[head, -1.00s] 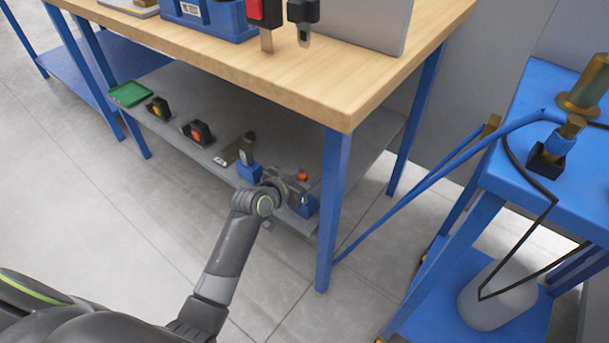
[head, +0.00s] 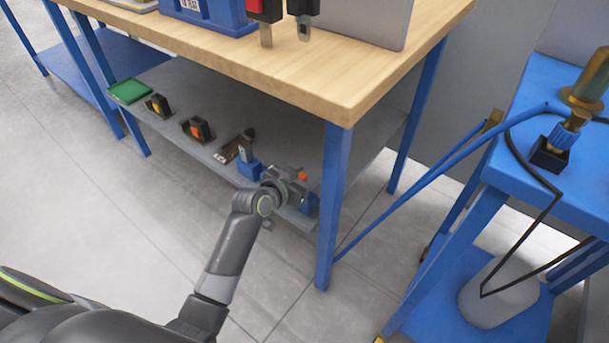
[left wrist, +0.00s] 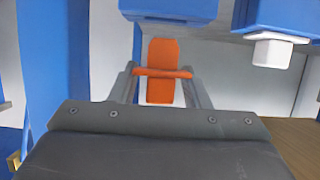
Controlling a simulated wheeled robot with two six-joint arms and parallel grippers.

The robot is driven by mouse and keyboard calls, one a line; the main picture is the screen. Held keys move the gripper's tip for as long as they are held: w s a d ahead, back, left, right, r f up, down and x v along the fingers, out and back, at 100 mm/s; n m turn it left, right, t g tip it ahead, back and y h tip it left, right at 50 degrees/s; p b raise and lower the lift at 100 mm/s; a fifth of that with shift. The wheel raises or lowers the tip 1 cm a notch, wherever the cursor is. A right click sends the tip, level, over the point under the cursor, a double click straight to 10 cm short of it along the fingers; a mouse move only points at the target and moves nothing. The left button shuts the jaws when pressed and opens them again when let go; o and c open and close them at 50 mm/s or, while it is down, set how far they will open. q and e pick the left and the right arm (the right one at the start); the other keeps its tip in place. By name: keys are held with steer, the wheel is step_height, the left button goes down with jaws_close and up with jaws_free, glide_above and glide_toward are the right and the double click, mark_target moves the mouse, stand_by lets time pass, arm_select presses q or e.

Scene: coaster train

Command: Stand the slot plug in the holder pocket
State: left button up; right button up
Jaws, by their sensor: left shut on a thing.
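An orange piece, apparently the slot plug (left wrist: 160,92), sits between the fingers of my left gripper (left wrist: 162,73) in the left wrist view. The gripper is shut on it, with an orange bar across the fingers. In the head view my left gripper (head: 290,186) is at the lower shelf's front right end, and a bit of orange (head: 302,176) shows at it. A blue block (head: 309,203), perhaps the holder, is beside the gripper; it also appears close to the orange piece in the left wrist view (left wrist: 168,8). The pocket opening is hidden. My right gripper is out of view.
On the grey shelf (head: 205,95) are a second blue block (head: 248,169) just left of the gripper, two black blocks (head: 158,106) (head: 197,129) and a green tray (head: 129,91). A blue table leg (head: 333,205) stands close right. A blue cart (head: 535,110) is farther right.

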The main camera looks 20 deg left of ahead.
arm_select(q)
steer(key=shift+f+b, duration=1.1)
steer(key=shift+f, duration=0.55)
steer(key=o, duration=1)
steer(key=shift+o, duration=0.2)
steer(key=p+v, duration=0.4)
steer(key=v, duration=1.3)
steer(key=shift+s+r, duration=0.2)
steer(key=shift+a, duration=0.1)
